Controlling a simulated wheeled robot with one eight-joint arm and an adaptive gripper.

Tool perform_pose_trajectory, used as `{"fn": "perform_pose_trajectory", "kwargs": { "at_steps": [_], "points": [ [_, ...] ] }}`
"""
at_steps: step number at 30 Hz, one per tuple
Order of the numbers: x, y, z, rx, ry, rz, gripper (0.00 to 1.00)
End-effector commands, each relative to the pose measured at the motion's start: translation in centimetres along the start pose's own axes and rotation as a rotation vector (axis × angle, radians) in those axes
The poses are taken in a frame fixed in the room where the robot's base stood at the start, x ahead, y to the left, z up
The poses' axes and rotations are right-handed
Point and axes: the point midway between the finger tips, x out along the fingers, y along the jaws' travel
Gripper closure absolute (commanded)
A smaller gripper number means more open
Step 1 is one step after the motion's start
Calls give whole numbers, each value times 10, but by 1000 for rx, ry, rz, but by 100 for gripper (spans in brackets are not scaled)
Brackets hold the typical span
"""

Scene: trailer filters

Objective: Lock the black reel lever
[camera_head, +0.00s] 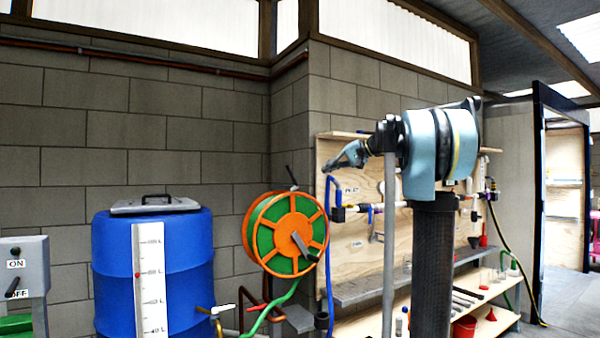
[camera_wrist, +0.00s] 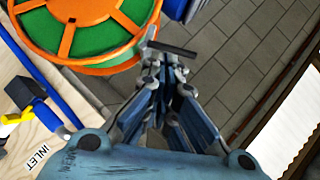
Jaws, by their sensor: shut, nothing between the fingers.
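The black reel lever (camera_head: 291,177) stands up from the top edge of the orange and green hose reel (camera_head: 268,222), tilted a little to the left. In the wrist view the lever (camera_wrist: 173,49) is a dark bar on a grey stem beside the reel's orange rim (camera_wrist: 90,69). My gripper (camera_head: 331,164) is to the right of the lever in the head view, at nearly its height. In the wrist view my gripper (camera_wrist: 164,68) is shut and empty, with its tips just below the bar. I cannot tell whether they touch it.
A wooden panel (camera_head: 350,232) with blue-handled pipes is right of the reel. A blue barrel (camera_head: 105,260) and a grey ON/OFF switch box (camera_head: 30,262) stand to the left. The block wall (camera_head: 225,140) is behind. A grey crank (camera_head: 303,246) sits on the reel's front.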

Motion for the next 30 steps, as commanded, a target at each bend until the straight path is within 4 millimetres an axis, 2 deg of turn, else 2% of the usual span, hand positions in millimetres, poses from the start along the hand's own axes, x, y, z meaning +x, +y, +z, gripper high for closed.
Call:
{"fn": "perform_pose_trajectory", "kwargs": {
  "at_steps": [1, 3, 6, 9, 22, 26, 30],
  "points": [
    [0, -6, -17, 3, 15, -24, 100],
    [-1, -14, -35, 5, 32, -54, 100],
    [-2, -21, -52, 8, 50, -82, 100],
    [-3, -24, -60, 10, 59, -97, 100],
    [0, -25, -61, 10, 59, -100, 100],
    [12, -26, -61, 9, 57, -101, 100],
    [33, -29, -62, 9, 56, -101, 100]
  ]
}}
